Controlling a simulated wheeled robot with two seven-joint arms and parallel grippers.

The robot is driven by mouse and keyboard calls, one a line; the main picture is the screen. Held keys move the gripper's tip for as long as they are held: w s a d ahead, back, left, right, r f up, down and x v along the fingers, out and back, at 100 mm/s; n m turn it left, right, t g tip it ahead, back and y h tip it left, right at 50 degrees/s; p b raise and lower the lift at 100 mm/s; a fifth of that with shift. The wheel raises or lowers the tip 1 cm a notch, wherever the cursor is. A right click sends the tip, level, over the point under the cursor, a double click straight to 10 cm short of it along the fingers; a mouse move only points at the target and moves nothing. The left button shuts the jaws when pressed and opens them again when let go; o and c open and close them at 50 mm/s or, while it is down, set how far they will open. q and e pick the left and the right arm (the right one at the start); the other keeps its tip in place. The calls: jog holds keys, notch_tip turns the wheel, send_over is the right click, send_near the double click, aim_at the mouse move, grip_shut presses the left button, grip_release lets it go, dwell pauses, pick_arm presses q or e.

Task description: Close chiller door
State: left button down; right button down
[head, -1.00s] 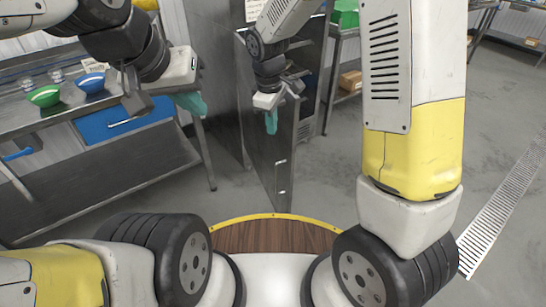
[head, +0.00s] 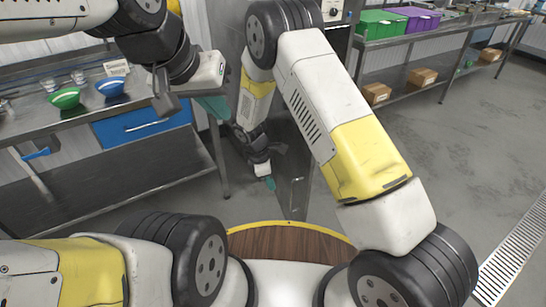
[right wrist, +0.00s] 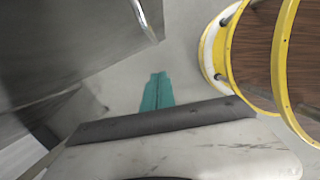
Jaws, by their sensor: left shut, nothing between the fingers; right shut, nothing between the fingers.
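The chiller door (head: 298,190) is a steel panel standing open in the head view, largely hidden behind my right arm. Its bar handle shows at its lower part. In the right wrist view the steel panel (right wrist: 60,45) fills the upper left, with the handle (right wrist: 145,18) at its edge. My right gripper (head: 269,183) has teal fingers, shut and empty, low on the left side of the door. They also show in the right wrist view (right wrist: 157,92), apart from the handle. I cannot tell whether the gripper touches the panel. My left gripper (head: 216,106) is shut and empty near the counter's right end.
A steel counter (head: 40,125) with a green bowl (head: 65,98), a blue bowl (head: 111,87) and a blue drawer (head: 145,124) stands at left. A shelf with a green box (head: 380,21), a purple box (head: 418,18) and cartons stands at right. Floor at right is clear.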

jog(key=w+d+f, duration=0.1)
jog(key=d+f, duration=0.2)
jog(key=d, duration=0.2)
jog(key=shift+f, duration=0.35)
